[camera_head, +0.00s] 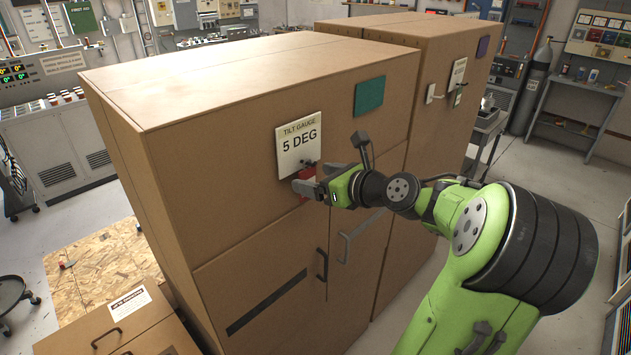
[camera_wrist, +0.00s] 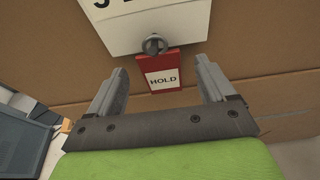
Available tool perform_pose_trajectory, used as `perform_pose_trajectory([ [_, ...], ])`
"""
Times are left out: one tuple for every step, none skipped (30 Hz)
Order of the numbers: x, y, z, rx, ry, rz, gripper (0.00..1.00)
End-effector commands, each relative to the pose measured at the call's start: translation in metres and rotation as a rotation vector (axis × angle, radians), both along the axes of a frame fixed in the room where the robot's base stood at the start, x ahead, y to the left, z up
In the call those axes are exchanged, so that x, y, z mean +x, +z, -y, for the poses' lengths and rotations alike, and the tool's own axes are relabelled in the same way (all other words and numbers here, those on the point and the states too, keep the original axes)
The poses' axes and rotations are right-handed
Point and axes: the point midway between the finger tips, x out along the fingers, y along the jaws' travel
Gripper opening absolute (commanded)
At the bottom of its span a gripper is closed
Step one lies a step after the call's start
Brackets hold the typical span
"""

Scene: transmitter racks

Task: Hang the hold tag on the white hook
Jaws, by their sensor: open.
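The hold tag (camera_wrist: 162,73), red with a white "HOLD" label, hangs from a grey knob-like peg (camera_wrist: 154,44) below the tilt gauge sign in the wrist view. In the head view the tag (camera_head: 306,174) is partly hidden by my gripper. My gripper (camera_head: 311,187) is open in front of the near cabinet. Its fingers in the wrist view (camera_wrist: 160,82) stand on either side of the tag, with gaps showing. A small white fitting (camera_head: 430,93), perhaps the white hook, is on the far cabinet's front; its shape is too small to tell.
The white "TILT GAUGE 5 DEG" sign (camera_head: 299,144) and a green plate (camera_head: 369,96) are on the near brown cabinet (camera_head: 230,150). Door handles stick out below. The far cabinet (camera_head: 440,60) carries a small sign (camera_head: 457,73) and a purple plate (camera_head: 482,47).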

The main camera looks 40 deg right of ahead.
Motion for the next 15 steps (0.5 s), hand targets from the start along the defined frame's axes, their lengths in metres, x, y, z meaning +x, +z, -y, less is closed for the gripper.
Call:
perform_pose_trajectory([
  [0.0060,-0.0021,-0.0009,0.000,0.003,0.001,0.83],
  [0.0083,-0.0026,-0.0007,0.000,0.002,0.001,0.83],
  [0.0105,-0.0033,-0.0006,0.000,0.001,0.000,0.83],
  [0.0117,-0.0034,-0.0006,0.000,0.001,0.000,0.83],
  [0.0125,-0.0035,-0.0007,0.000,0.001,0.000,0.83],
  [0.0129,-0.0035,-0.0006,0.000,0.000,0.000,0.83],
  [0.0130,-0.0034,-0.0005,0.000,0.000,0.000,0.83],
  [0.0129,-0.0033,-0.0004,0.000,-0.001,0.000,0.83],
  [0.0127,-0.0032,-0.0004,0.000,-0.001,0.000,0.83],
  [0.0127,-0.0032,-0.0004,0.000,-0.001,0.000,0.83],
  [0.0126,-0.0032,-0.0004,0.000,-0.001,0.000,0.83],
  [0.0125,-0.0031,-0.0004,0.000,-0.001,0.000,0.78],
  [0.0125,-0.0031,-0.0004,0.000,-0.001,0.000,0.74],
  [0.0124,-0.0031,-0.0004,0.000,-0.001,0.000,0.69],
  [0.0124,-0.0031,-0.0004,0.000,-0.001,-0.001,0.63],
])
